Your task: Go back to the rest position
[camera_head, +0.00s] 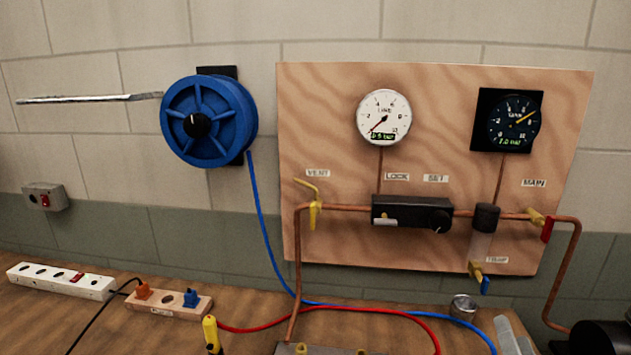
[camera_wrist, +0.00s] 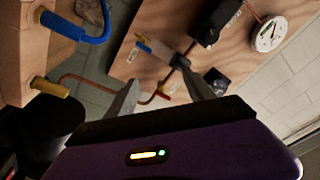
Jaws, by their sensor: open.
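My gripper (camera_wrist: 163,66) shows in the wrist view with its two grey fingers spread apart. Nothing is seen held between them. Beyond the fingers is the wooden panel (camera_wrist: 125,65), with a clear filter bowl and its yellow and blue drain valve (camera_wrist: 143,43). I cannot tell the exact distance from the fingers to the panel. The same panel (camera_head: 340,245) is upright at the wall there, with a white gauge (camera_head: 384,117), a dark gauge (camera_head: 514,122) and a black regulator (camera_head: 412,213).
A blue hose reel (camera_head: 208,121) hangs on the wall. Copper pipe (camera_head: 578,260) drops at the panel's right. A power strip (camera_head: 62,281), a socket block (camera_head: 168,302), a yellow-black tool (camera_head: 211,335) and red and blue hoses lie on the wooden bench (camera_head: 30,325).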

